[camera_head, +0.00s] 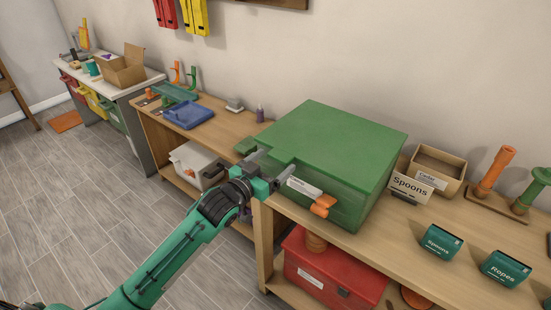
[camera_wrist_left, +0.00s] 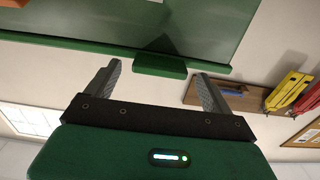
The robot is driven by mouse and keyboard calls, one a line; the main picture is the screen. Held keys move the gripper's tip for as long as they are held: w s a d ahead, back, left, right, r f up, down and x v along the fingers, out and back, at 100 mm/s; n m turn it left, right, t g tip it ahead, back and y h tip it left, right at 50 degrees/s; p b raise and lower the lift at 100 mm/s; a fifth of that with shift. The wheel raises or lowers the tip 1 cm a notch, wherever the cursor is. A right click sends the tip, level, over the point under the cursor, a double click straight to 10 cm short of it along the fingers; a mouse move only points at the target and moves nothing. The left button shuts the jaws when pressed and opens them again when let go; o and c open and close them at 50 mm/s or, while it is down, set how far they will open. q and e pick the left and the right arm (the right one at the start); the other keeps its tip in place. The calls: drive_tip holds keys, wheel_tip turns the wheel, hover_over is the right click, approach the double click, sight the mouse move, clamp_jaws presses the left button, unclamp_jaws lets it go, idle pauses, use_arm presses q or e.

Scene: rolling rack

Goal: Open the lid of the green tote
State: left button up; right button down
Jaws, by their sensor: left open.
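The green tote (camera_head: 345,212) stands on the wooden bench with its flat green lid (camera_head: 330,138) down on top. A white label (camera_head: 304,187) and an orange piece (camera_head: 323,206) show on its front. My left gripper (camera_head: 273,164) is open at the lid's left front edge, by a small green tab. In the left wrist view that tab (camera_wrist_left: 160,65) shows between and just beyond the fingertips (camera_wrist_left: 160,75); the fingers look apart from it. The green tote's large face (camera_wrist_left: 130,25) fills the top of that view. My right gripper is not in view.
On the bench (camera_head: 450,238) a Spoons sign (camera_head: 409,187) and an open cardboard box (camera_head: 437,170) stand right of the tote. A blue tray (camera_head: 188,114) lies to the left. A red tote (camera_head: 325,272) sits on the shelf below.

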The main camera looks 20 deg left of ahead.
use_arm(q)
drive_tip(key=shift+x, duration=0.95)
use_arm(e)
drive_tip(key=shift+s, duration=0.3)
